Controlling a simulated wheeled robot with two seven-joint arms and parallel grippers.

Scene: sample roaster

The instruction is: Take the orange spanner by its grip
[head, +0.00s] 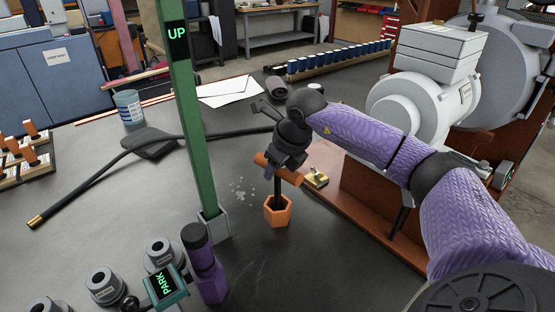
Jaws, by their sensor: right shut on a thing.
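The orange spanner has an orange crossbar grip (290,177) on a dark upright shaft. The shaft's lower end goes down into an orange six-sided cup (278,212) on the dark grey table, and its tip is hidden there. My right gripper (280,162) comes from the right and points down, shut on the middle of the crossbar. The crossbar's two ends stick out on either side of the dark fingers. My left gripper is not seen.
A green post (185,110) marked UP stands left of my right gripper. A brass block (316,179) lies close right of the grip, before the white machine (415,95). A purple upright piece (205,265) and a PARK display (166,286) stand at the front.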

